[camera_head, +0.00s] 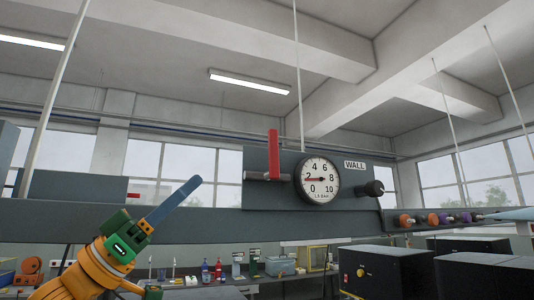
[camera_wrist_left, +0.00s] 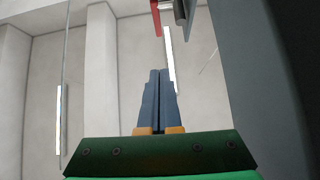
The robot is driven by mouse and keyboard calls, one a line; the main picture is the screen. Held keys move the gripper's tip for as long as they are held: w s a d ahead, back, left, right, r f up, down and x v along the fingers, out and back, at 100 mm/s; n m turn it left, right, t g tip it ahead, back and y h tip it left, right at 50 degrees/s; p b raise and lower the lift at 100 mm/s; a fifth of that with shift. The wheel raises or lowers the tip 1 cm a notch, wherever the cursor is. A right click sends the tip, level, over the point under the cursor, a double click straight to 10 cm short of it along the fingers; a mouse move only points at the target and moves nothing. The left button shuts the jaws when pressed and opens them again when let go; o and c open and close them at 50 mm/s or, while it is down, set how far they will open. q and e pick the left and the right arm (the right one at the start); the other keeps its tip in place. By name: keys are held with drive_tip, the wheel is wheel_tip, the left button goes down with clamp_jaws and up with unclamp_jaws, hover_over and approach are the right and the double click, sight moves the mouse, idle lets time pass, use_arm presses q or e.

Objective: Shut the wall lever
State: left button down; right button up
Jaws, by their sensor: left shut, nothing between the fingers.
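The wall lever (camera_head: 273,155) is a red flat handle standing upright, crosswise to a short horizontal grey pipe stub. It sits just left of a round white gauge (camera_head: 318,180) on a dark panel with a WALL label (camera_head: 355,165). My left gripper (camera_head: 197,181) has blue fingers shut together, with nothing between them. It is left of the lever and a little lower in the head view, apart from it. In the left wrist view the shut fingers (camera_wrist_left: 159,72) point up the picture, and part of the red lever (camera_wrist_left: 155,17) shows at the top edge. My right gripper is not in view.
A long grey beam (camera_head: 215,222) runs across below the panel. A black knob (camera_head: 373,188) sticks out right of the gauge, and several coloured knobs (camera_head: 433,219) sit further right. Dark boxes (camera_head: 382,272) stand at lower right. Space between gripper and lever looks clear.

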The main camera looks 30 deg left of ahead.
sight(269, 140)
use_arm(q)
drive_tip(key=p+x, duration=0.2)
drive_tip(key=x, duration=0.2)
drive_tip(key=f+p+x, duration=0.1)
drive_tip(key=p+x, duration=0.1)
drive_tip(key=x, duration=0.2)
drive_tip(key=w+d+p+x, duration=0.1)
drive_tip(key=p+x, duration=0.1)
drive_tip(key=x, duration=0.2)
drive_tip(key=shift+w+d+f+p, duration=0.15)
drive_tip(key=shift+d+p, duration=0.05)
drive_tip(key=shift+p, duration=0.15)
drive_tip(key=shift+w+d+f, duration=0.15)
drive_tip(key=shift+w+d, duration=0.2)
drive_tip(key=shift+w, duration=0.2)
drive_tip(key=shift+w+d, duration=0.1)
drive_tip(key=shift+d, duration=0.05)
